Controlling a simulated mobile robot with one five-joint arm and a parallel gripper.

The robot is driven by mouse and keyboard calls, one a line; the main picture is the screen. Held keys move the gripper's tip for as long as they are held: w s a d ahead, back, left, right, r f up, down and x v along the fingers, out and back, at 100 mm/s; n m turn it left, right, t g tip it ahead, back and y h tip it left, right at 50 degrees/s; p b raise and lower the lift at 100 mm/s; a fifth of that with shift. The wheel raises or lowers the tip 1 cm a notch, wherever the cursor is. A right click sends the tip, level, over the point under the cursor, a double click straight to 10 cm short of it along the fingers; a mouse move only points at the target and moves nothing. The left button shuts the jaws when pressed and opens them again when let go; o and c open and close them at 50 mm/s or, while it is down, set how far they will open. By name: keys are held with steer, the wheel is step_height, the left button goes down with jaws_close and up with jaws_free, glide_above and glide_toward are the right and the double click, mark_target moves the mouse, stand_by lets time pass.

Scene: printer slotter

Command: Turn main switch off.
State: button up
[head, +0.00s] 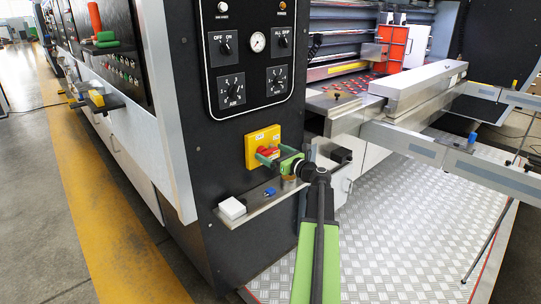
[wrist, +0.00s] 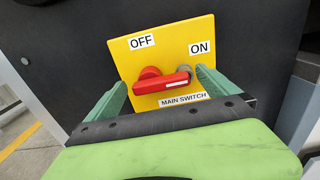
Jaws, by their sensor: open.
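The main switch is a yellow plate (head: 264,137) on the black machine panel. It also shows in the wrist view (wrist: 130,58), with labels OFF at upper left, ON at upper right and MAIN SWITCH below. Its red handle (wrist: 162,83) lies nearly level across the plate, its right end below the ON label. My gripper (head: 270,157) is in front of the switch. In the wrist view my gripper (wrist: 161,78) is open, one green finger on each side of the red handle. I cannot tell whether either finger touches it.
A metal ledge (head: 255,206) below the switch carries a white box (head: 232,208) and a small blue item (head: 270,191). A control panel (head: 252,60) with dials is above. Metal rails (head: 450,160) and a tread-plate floor (head: 400,225) are at right.

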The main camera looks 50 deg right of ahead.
steer(key=c, duration=1.3)
steer(key=shift+a+f, duration=0.1)
steer(key=shift+a, duration=0.25)
steer(key=shift+d, duration=0.2)
steer(key=shift+c, duration=0.3)
steer(key=shift+r+n, duration=0.25)
steer(key=shift+n, duration=0.25)
steer(key=n, duration=0.5)
steer(key=a+n+p, duration=0.1)
steer(key=n, duration=0.5)
steer(key=a+r+n, duration=0.1)
steer(key=n, duration=0.4)
steer(key=shift+w+r+n, duration=0.1)
steer(key=shift+w+n, duration=0.05)
steer(key=shift+n, duration=0.25)
